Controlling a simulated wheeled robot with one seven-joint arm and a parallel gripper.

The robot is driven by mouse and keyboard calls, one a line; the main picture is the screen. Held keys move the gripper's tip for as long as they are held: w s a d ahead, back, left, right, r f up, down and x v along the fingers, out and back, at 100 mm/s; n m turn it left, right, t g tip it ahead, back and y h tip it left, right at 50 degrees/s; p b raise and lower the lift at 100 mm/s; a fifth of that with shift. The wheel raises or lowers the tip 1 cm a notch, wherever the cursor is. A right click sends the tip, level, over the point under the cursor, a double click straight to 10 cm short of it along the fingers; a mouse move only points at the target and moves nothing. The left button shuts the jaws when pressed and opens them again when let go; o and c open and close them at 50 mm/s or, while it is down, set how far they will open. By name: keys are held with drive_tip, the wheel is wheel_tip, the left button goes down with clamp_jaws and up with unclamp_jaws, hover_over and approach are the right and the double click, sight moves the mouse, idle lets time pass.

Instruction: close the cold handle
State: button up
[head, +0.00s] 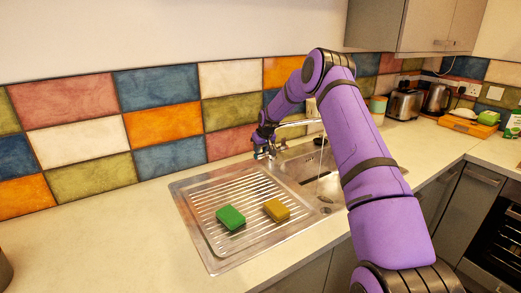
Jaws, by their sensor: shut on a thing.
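The tap (300,123) has a silver curved spout reaching right over the sink basin (305,171). A thin stream of water seems to fall from the spout. My purple arm reaches in from the lower right and bends down behind the sink. My gripper (266,151) is at the left side of the tap's base, small and dark in this view. It is shut on the cold handle, which is mostly hidden by the fingers.
A green sponge (231,217) and a yellow sponge (276,210) lie on the ribbed steel drainer (207,195). A toaster (404,103) and a kettle (437,98) stand at the back right.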

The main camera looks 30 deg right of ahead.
drive_tip(key=shift+w+g, duration=0.35)
drive_tip(key=shift+g, duration=0.45)
drive_tip(key=shift+w+g, duration=0.3)
drive_tip(key=shift+g, duration=0.5)
drive_tip(key=shift+r, duration=0.1)
drive_tip(key=o, duration=0.9)
drive_tip(key=r, duration=0.7)
drive_tip(key=s+r, duration=0.1)
drive_tip(key=r, duration=0.2)
drive_tip(key=shift+r, duration=0.35)
drive_tip(key=shift+r, duration=0.1)
